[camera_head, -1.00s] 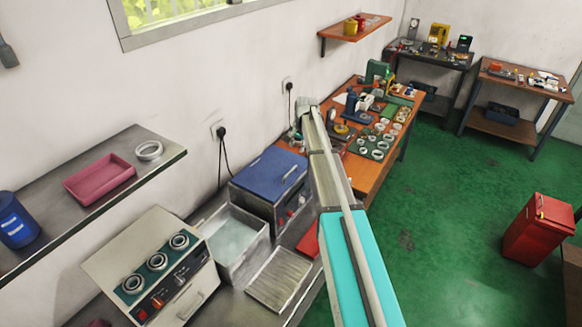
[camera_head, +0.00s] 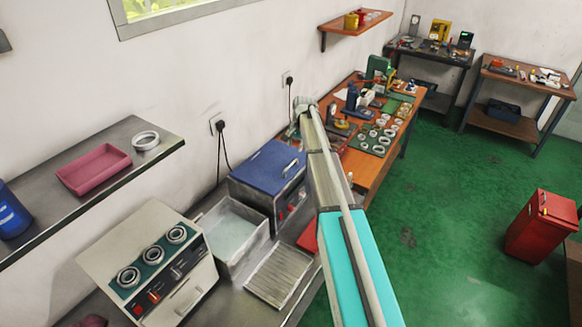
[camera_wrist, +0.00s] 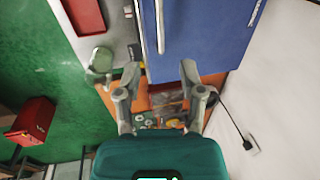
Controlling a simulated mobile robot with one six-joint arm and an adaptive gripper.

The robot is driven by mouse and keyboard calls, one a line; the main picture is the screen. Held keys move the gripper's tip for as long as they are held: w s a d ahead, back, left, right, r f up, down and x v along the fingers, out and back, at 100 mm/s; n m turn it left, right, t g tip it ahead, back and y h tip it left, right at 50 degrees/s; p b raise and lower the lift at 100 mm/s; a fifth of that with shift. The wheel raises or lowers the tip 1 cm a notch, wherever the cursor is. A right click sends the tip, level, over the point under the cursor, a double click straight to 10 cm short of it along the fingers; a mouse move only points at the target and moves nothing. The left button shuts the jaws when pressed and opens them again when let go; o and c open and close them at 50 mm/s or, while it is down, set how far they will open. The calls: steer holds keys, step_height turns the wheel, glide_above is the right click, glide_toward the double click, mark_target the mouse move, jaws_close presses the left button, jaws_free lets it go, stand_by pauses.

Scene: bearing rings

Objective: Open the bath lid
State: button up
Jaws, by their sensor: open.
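The bath is a grey metal box with a blue lid (camera_head: 266,169) on the bench. The lid lies shut on it, with a pale bar handle (camera_head: 291,168) on top. In the head view my gripper (camera_head: 302,107) is small and partly hidden at the arm's far end, above the lid in the picture.
An open basin (camera_head: 232,238) of liquid and a ribbed drain tray (camera_head: 279,277) stand beside the bath. A control box with dials (camera_head: 157,262) is at front left. A wooden table (camera_head: 367,175) with rings lies beyond; a red bin (camera_head: 541,226) stands on open green floor.

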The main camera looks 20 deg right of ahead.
mark_target(291, 164)
steer(key=shift+w+a+f+b, duration=0.2)
steer(key=shift+w+f+b, duration=0.05)
steer(key=shift+f+b, duration=1.35)
steer(key=shift+w+a+f+b, duration=0.25)
steer(key=shift+f+b, duration=1.3)
steer(key=shift+f, duration=0.2)
steer(key=shift+w+a+f+b, duration=0.2)
steer(key=shift+w+f+b, duration=0.05)
steer(key=shift+f+b, duration=1.35)
steer(key=shift+f, duration=0.1)
jaws_close()
